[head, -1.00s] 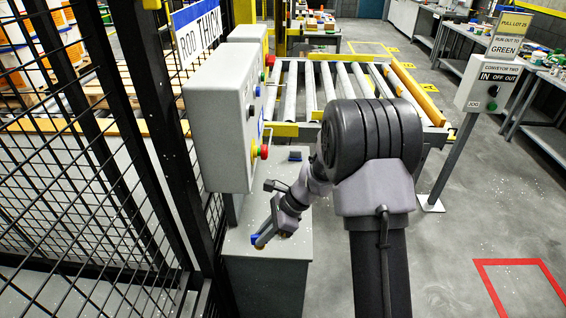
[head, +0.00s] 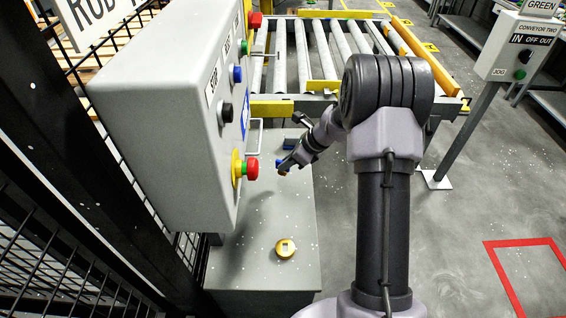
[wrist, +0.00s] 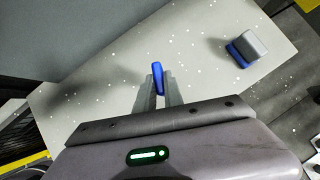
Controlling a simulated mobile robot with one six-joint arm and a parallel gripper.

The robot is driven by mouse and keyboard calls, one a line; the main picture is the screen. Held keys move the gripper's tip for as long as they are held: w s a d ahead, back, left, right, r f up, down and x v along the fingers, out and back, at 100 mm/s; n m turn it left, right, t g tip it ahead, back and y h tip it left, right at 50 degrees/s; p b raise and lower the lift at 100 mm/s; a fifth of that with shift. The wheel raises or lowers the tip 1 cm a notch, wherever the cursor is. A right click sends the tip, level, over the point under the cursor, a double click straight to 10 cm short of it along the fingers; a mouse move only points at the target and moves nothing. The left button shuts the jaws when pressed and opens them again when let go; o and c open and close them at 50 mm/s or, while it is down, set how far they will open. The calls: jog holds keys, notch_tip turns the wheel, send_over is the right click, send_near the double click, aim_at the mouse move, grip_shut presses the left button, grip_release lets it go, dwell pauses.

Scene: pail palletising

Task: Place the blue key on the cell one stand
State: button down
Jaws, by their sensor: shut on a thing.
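My gripper (head: 281,170) is shut on the blue key (wrist: 158,78), which stands upright between the fingertips in the wrist view. In the head view the key is a small blue patch at the fingertips, mostly hidden. My gripper is over the grey stand (head: 262,215) below the control box; a gap to its top is hard to judge. I see no label naming the stand as cell one. A small grey block with a blue base (wrist: 247,47) sits on the stand top, right of the key in the wrist view.
The grey control box (head: 165,120) with a red button (head: 252,168) rises close to the left of my gripper. A yellow round piece (head: 285,248) lies on the stand's near part. A roller conveyor (head: 310,60) is behind. Black mesh fencing (head: 60,265) is at left.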

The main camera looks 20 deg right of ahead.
jog(key=w, duration=0.3)
jog(key=w+d, duration=0.1)
jog(key=shift+w+f+b, duration=0.25)
jog(key=shift+b, duration=0.1)
notch_tip(320, 180, down, 4)
jog(key=shift+w+d+r+b, duration=0.1)
jog(key=shift+w+b, duration=0.05)
jog(key=shift+b, duration=1)
jog(key=shift+r, duration=0.2)
jog(key=shift+f, duration=0.15)
jog(key=c, duration=1.5)
grip_release()
jog(key=shift+o, duration=0.2)
